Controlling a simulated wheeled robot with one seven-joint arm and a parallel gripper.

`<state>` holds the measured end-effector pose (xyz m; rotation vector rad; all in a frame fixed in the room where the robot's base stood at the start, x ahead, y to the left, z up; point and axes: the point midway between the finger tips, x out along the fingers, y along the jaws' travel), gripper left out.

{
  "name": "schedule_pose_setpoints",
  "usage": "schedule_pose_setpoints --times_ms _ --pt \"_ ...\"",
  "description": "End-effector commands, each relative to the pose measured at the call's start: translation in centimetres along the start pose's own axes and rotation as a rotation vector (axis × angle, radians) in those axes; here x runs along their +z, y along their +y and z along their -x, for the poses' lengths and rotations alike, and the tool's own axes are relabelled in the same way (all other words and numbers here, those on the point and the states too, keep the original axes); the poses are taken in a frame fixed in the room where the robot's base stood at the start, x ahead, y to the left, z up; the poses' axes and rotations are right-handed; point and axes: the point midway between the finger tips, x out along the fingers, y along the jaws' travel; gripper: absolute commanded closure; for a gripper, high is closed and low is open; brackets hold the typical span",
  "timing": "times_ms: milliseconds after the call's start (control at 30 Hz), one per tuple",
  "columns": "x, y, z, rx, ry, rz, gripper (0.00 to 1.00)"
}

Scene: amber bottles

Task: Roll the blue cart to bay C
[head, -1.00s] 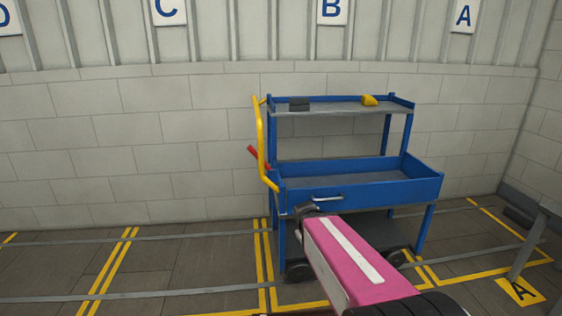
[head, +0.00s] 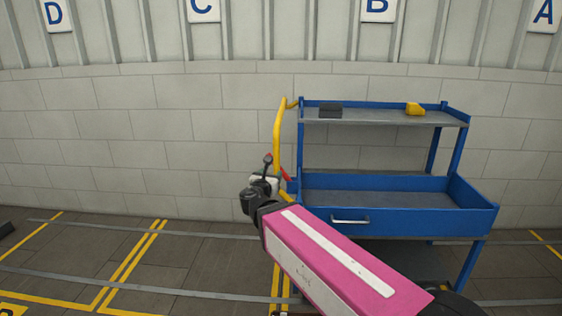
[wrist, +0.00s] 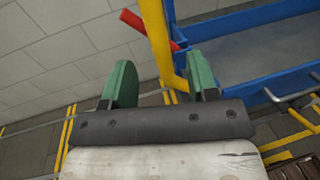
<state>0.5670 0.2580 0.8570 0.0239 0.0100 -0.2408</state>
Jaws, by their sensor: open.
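The blue cart (head: 400,208) has two tray levels and stands right of centre in the head view, below sign B (head: 377,7). Its yellow handle (head: 277,140) is at its left end, with a red lever (head: 286,174) beside it. My gripper (wrist: 160,82) is open, its green fingers apart. In the wrist view the handle (wrist: 157,40) runs down between the fingers, close to the right one; I cannot tell whether it touches or lies beyond them. The red lever (wrist: 135,22) crosses behind the handle. Sign C (head: 203,8) hangs left of the cart.
A dark box (head: 330,111) and a yellow object (head: 415,109) sit on the cart's top shelf. Sign D (head: 55,14) hangs far left. A block wall (head: 130,150) stands behind.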

Motion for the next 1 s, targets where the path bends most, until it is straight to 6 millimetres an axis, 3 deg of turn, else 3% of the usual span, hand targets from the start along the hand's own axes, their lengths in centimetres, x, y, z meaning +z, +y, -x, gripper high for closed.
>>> schedule_pose_setpoints --times_ms 167,700,1000 --pt "0.4 0.6 -0.8 0.013 -0.015 0.029 0.46" --pt "0.4 0.6 -9.4 0.010 -0.013 0.024 0.46" --pt "0.5 0.5 -10.7 0.011 -0.013 0.024 0.46"
